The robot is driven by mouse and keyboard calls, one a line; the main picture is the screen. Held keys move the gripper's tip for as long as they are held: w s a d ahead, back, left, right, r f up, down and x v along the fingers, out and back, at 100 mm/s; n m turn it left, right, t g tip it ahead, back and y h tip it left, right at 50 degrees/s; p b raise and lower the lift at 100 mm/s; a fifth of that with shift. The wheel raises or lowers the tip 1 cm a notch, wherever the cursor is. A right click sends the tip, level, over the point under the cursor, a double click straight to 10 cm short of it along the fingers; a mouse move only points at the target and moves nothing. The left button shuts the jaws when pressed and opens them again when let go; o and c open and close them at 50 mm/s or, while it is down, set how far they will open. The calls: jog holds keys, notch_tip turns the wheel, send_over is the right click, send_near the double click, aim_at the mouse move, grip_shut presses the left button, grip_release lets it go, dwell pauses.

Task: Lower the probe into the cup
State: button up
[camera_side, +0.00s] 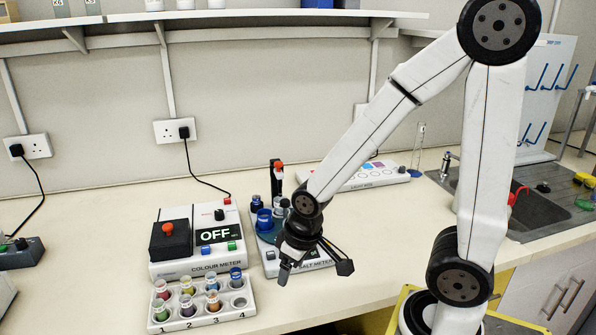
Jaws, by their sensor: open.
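The salt meter (270,262) stands on the bench in the middle of the side view, partly hidden behind my gripper. A black upright post with a red top (278,172) rises at its back; I cannot make out the probe itself. A blue cup (264,220) and several small dark and blue cups stand on the meter's round platform, some hidden by my arm. My gripper (315,268) points down in front of the meter's right part. Its fingers are spread and nothing shows between them.
A colour meter (190,262) reading OFF stands to the left. A numbered rack (250,307) of coloured vials is in front of it, with one empty-looking place. A light-box unit (345,183) lies behind; a sink (535,210) is right. The front bench is clear.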

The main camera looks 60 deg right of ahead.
jog(key=shift+w, duration=0.1)
jog(key=shift+c, duration=0.3)
jog(key=t, duration=0.2)
send_near(279, 163)
jog(key=shift+w+d+f, duration=0.15)
jog(key=shift+w+f, duration=0.15)
jog(key=shift+f, duration=0.1)
jog(key=shift+x, duration=3.9)
jog(key=shift+c, duration=0.2)
grip_shut()
